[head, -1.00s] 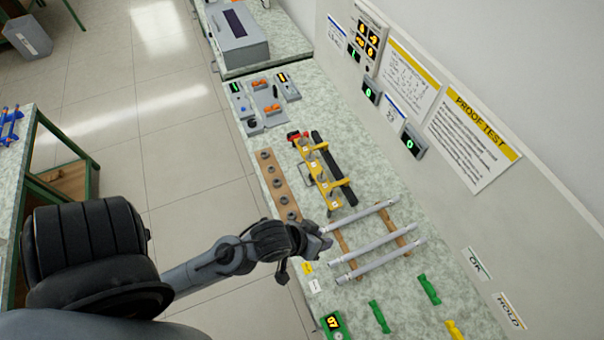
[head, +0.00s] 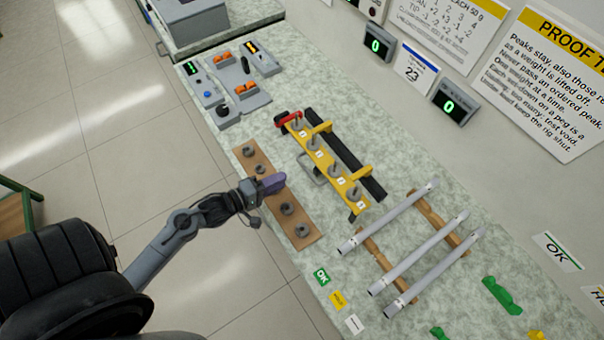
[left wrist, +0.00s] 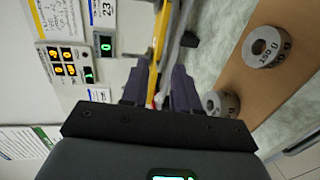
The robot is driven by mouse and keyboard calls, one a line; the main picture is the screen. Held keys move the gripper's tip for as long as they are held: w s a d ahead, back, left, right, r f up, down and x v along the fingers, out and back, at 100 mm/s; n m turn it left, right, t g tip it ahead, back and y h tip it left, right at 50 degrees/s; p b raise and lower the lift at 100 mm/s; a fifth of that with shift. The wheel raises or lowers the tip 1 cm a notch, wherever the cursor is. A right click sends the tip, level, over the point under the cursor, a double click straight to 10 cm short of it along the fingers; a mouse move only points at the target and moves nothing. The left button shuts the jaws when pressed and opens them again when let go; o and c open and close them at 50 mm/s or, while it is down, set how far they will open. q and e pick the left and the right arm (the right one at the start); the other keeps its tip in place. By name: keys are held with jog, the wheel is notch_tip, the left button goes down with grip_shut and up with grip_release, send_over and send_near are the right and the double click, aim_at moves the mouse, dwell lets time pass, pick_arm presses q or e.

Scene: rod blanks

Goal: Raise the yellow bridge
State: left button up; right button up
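The yellow bridge (head: 329,168) is a long yellow bar with several grey pegs, a grey wire handle (head: 312,172) on its front side and a red piece (head: 287,118) at its far end. It lies down along a black bar (head: 345,152). My left gripper (head: 273,183) is over the brown board, to the left of the handle and apart from it. In the left wrist view, its two dark fingers (left wrist: 158,88) are apart, with part of the yellow bridge (left wrist: 161,38) seen beyond the gap. My right gripper is out of view.
The brown board (head: 272,198) carries several grey ring weights. Three pale rods (head: 418,252) lie on wooden rails right of the bridge. A grey control panel (head: 225,85) stands beyond. Green blocks (head: 502,295) lie at lower right.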

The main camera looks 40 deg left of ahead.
aim_at(307, 170)
pick_arm(q)
jog(key=shift+w+d+f, duration=0.15)
jog(key=shift+d+f, duration=0.15)
jog(key=shift+f, duration=0.4)
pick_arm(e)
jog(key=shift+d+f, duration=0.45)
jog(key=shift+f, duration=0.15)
pick_arm(q)
jog(key=shift+w+b, duration=0.3)
jog(key=shift+w, duration=0.05)
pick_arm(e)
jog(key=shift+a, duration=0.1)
pick_arm(q)
jog(key=b+x, duration=0.1)
jog(key=x, duration=0.8)
jog(key=shift+w, duration=0.35)
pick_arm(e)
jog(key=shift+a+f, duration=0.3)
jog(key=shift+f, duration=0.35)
pick_arm(q)
grip_shut()
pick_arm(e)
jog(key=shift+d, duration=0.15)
